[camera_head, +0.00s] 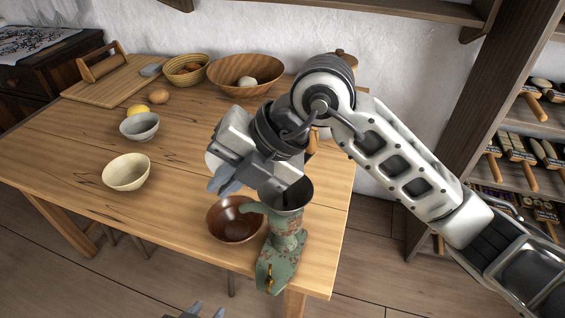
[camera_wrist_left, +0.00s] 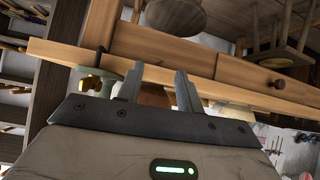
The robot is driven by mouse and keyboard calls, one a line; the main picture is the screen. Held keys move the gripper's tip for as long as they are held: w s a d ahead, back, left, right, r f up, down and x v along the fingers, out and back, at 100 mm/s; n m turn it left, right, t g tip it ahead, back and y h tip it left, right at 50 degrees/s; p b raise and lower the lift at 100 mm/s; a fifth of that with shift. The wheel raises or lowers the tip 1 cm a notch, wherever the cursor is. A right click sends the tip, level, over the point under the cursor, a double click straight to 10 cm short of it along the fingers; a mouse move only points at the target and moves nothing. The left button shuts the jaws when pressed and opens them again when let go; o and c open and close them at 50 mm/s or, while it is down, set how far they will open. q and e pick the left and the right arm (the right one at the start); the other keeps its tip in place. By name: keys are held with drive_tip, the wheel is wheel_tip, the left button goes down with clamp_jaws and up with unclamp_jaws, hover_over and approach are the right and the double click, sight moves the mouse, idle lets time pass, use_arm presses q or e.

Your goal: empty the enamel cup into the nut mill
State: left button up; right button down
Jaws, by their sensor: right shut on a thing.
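The green nut mill (camera_head: 284,243) stands at the table's front right corner, its dark, wide hopper (camera_head: 291,193) facing up. My right gripper (camera_head: 232,181) is just left of and above the hopper. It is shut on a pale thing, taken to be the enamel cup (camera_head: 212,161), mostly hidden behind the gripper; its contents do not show. My left gripper (camera_head: 196,311) barely shows at the bottom edge. In the left wrist view its fingers (camera_wrist_left: 158,88) are apart with nothing between them. Part of the mill (camera_wrist_left: 98,80) shows beyond them.
A brown bowl (camera_head: 232,222) stands close beside the mill. A cream bowl (camera_head: 126,172), a grey-white bowl (camera_head: 139,126), a lemon (camera_head: 137,111) and a wooden bowl (camera_head: 246,75) are farther left and back. Shelves (camera_head: 520,150) stand at right. The front left of the table is clear.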

use_arm(q)
drive_tip(key=shift+w+d+f+b, duration=0.1)
drive_tip(key=shift+w+d+b, duration=0.15)
drive_tip(key=shift+b, duration=0.45)
use_arm(e)
drive_tip(key=shift+d+r+y, duration=0.15)
drive_tip(key=shift+d+y, duration=0.05)
drive_tip(key=shift+y, duration=0.3)
use_arm(q)
drive_tip(key=shift+s+f+b, duration=0.15)
drive_tip(key=shift+f+b, duration=0.3)
use_arm(e)
drive_tip(key=shift+r+y, duration=0.1)
drive_tip(key=shift+y, duration=0.2)
use_arm(q)
drive_tip(key=shift+d+b, duration=0.15)
drive_tip(key=shift+b, duration=0.25)
use_arm(e)
drive_tip(key=shift+r+y, duration=0.1)
drive_tip(key=shift+y, duration=0.2)
use_arm(q)
drive_tip(key=shift+d+f+b, duration=0.15)
drive_tip(key=shift+f+b, duration=0.35)
drive_tip(key=shift+b, duration=0.45)
use_arm(e)
drive_tip(key=shift+d+r+y, duration=0.1)
drive_tip(key=shift+r+y, duration=0.1)
drive_tip(key=shift+y, duration=0.4)
